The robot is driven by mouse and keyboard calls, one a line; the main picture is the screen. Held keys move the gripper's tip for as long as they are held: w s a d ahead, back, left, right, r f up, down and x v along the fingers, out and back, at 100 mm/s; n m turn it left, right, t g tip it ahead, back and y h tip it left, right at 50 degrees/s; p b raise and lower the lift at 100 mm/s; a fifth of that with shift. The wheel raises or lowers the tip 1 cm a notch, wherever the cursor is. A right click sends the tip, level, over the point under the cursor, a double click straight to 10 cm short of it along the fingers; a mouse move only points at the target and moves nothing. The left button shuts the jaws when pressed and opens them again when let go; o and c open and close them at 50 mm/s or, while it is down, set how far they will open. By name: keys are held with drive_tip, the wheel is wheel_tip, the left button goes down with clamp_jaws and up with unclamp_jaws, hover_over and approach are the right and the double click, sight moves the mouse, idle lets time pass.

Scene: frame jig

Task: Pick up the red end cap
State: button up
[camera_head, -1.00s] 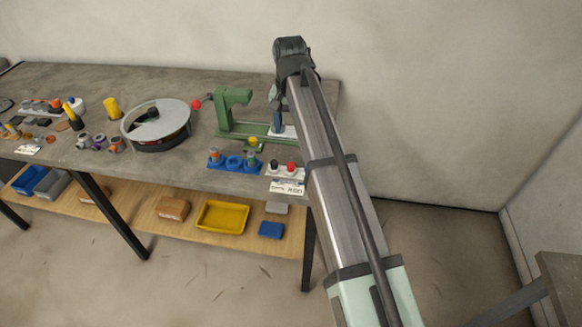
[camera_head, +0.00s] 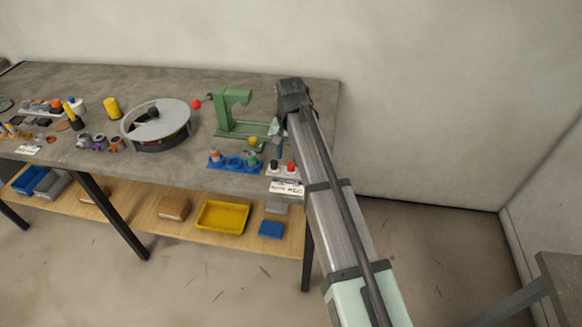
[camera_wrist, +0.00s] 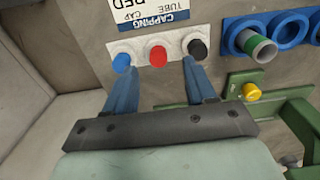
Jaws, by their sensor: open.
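The red end cap (camera_wrist: 157,56) sits in the middle of a white holder (camera_wrist: 140,43), between a blue cap (camera_wrist: 121,62) and a black cap (camera_wrist: 197,47). The red cap also shows in the head view (camera_head: 291,166), at the bench's front right. My gripper (camera_wrist: 159,67) is open, its two blue fingers pointing toward the holder. In the wrist view the red cap lies between the fingertips, slightly beyond them, with nothing held. The fingertips appear near the blue and black caps; I cannot tell whether they touch.
A label card (camera_wrist: 150,12) lies beyond the holder. A blue ring rack (camera_wrist: 265,28) with a green-banded tube (camera_wrist: 261,48) is beside it. A green press (camera_head: 233,110) with a yellow knob (camera_wrist: 252,91) stands close to my gripper. A round turntable (camera_head: 165,115) is further left.

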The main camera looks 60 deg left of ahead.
sight(291, 164)
drive_tip(key=shift+w+d+f, duration=0.1)
drive_tip(key=shift+f, duration=1.7)
clamp_jaws()
